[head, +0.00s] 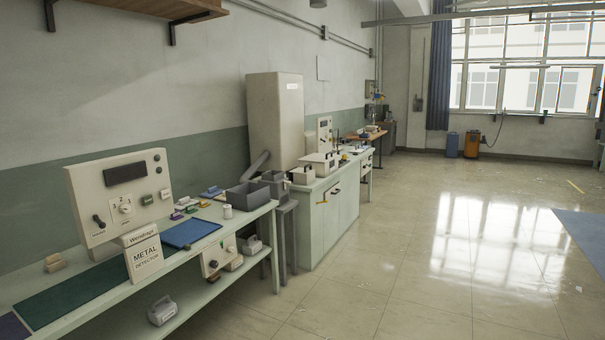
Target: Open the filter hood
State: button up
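No part is clearly readable as the filter hood. A tall beige cabinet (275,125) with a small, unreadable label stands against the left wall, with a grey chute (258,163) at its lower left. A white lidded box (318,163) with a dark handle on top sits on the light green counter unit (325,222), right of the cabinet; its lid looks shut. I cannot tell whether either is the hood. My gripper is not in view, and all these things are some distance off.
A bench (120,300) along the left wall carries a "METAL DETECTOR" panel (120,195), a blue mat (190,233), a grey bin (248,195) and several small items. The shiny tiled floor (440,250) is clear. Blue and orange bins (472,144) stand at the far wall.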

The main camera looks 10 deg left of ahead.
aim_at(301, 176)
jog(key=z, duration=0.1)
jog(key=i, duration=7.65)
jog(key=u, duration=0.1)
